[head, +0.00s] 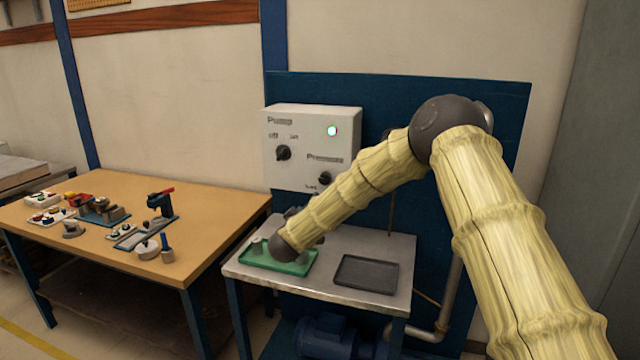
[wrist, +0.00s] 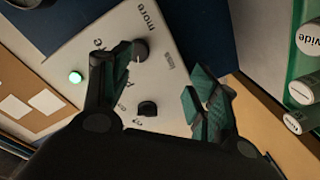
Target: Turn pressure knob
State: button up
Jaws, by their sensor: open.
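The pressure knob (head: 325,178) is a small dark knob at the lower right of the white control box (head: 310,120), under a "Pressure" label. In the wrist view the pressure knob (wrist: 141,50) lies by the "more" and "less" marks, close to the tip of the left finger; I cannot tell whether they touch. My gripper (wrist: 165,62) is open and empty, facing the panel, with its fingers spread. In the head view my forearm mostly hides the gripper. The pump knob (head: 283,153) is left of the pressure knob; it also shows in the wrist view (wrist: 147,108).
A green lamp (head: 332,131) glows on the box. A green tray (head: 262,262) and a dark tray (head: 367,274) lie on the metal bench (head: 330,298) below. Labelled cylinders (wrist: 308,40) show at the wrist view's right. A wooden table (head: 120,190) with several tools stands left.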

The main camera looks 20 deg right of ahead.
aim_at(324, 180)
jog(key=shift+h, duration=0.5)
jog(key=w+d+r, duration=0.1)
jog(key=w+d, duration=0.1)
jog(key=w, duration=0.1)
jog(key=w+d+r+p, duration=0.1)
jog(key=w+d, duration=0.2)
jog(key=w, duration=0.1)
jog(key=w+d+r+p, duration=0.1)
jog(key=w+d, duration=0.1)
jog(key=w, duration=0.1)
jog(key=shift+w+d+r, duration=0.15)
jog(key=shift+w+r, duration=0.2)
jog(key=shift+r, duration=0.05)
jog(key=shift+c, duration=0.4)
jog(key=shift+m, duration=0.3)
jog(key=c, duration=0.9)
